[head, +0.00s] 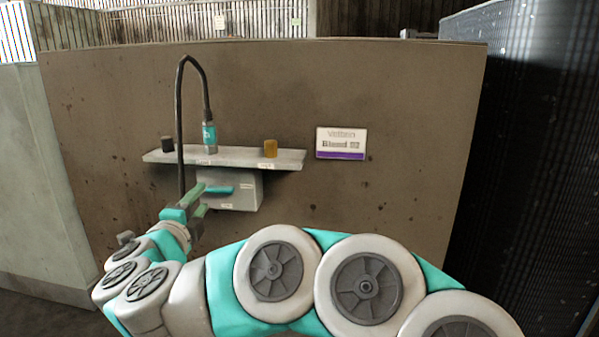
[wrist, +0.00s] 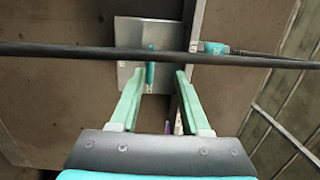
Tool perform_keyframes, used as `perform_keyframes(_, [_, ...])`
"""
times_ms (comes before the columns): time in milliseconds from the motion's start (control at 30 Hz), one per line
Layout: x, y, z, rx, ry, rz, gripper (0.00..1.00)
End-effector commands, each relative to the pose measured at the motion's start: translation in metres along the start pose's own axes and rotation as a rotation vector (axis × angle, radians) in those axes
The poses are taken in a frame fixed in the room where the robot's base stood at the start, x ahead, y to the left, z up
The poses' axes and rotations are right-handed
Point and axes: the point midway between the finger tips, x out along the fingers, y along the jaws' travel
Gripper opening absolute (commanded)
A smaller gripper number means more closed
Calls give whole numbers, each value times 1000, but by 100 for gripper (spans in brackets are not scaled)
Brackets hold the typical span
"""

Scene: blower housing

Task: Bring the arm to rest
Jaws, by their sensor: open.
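My gripper (head: 204,197) is in front of the grey box under the shelf, at left of centre in the head view. In the wrist view my gripper (wrist: 160,73) has its two pale green fingers apart, with nothing held between them. A teal lever (head: 220,190) sticks out from the grey box (head: 236,192). In the wrist view the lever (wrist: 150,72) shows between the fingertips, beyond them; I cannot tell the gap. My arm stretches from the lower right, bent low across the head view.
A dark hose (head: 180,120) loops down to a teal-banded nozzle (head: 209,135) and crosses the wrist view (wrist: 100,51) close by. The shelf (head: 225,157) carries a dark knob (head: 167,146) and an amber knob (head: 270,148). A sign (head: 341,143) hangs right on the brown wall (head: 400,90).

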Motion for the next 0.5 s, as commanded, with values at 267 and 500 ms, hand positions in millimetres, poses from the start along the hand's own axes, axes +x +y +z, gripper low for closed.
perform_keyframes(267, [6, -59, 11, -126, -352, -67, 46])
perform_keyframes(500, [-26, -58, 4, -388, -645, -79, 46])
